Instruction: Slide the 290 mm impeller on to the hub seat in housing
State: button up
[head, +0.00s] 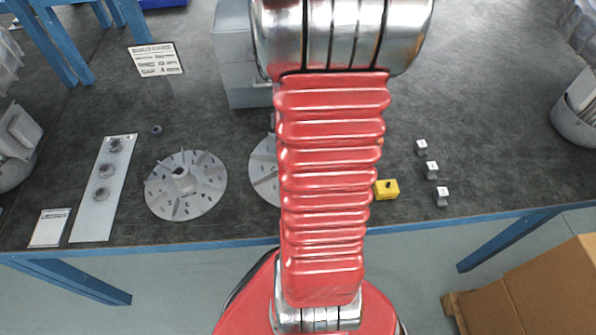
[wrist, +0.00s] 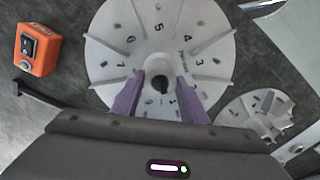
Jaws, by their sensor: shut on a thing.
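In the wrist view a large pale grey disc impeller (wrist: 125,38) with radial vanes and numbers fills the upper middle. My gripper (wrist: 163,88) has its two purple fingers closed on the impeller's raised centre hub, one on each side. I cannot tell whether the disc rests on the bench or is lifted, and I cannot read its size. In the head view a disc edge (head: 262,172) shows left of my arm, and my arm hides the gripper. A second impeller (head: 185,187) lies flat to the left; an impeller (wrist: 252,112) also shows at right in the wrist view. I cannot make out the housing.
A grey box (head: 238,60) stands behind, partly hidden by my arm. A yellow block (head: 386,190) and three small numbered blocks (head: 431,170) sit right. A plate with rings (head: 103,210) lies left. An orange switch box (wrist: 38,47) shows in the wrist view. Bench right-centre is clear.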

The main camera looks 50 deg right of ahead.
jog(key=shift+r, duration=1.75)
jog(key=shift+w, duration=0.1)
dwell(0.3)
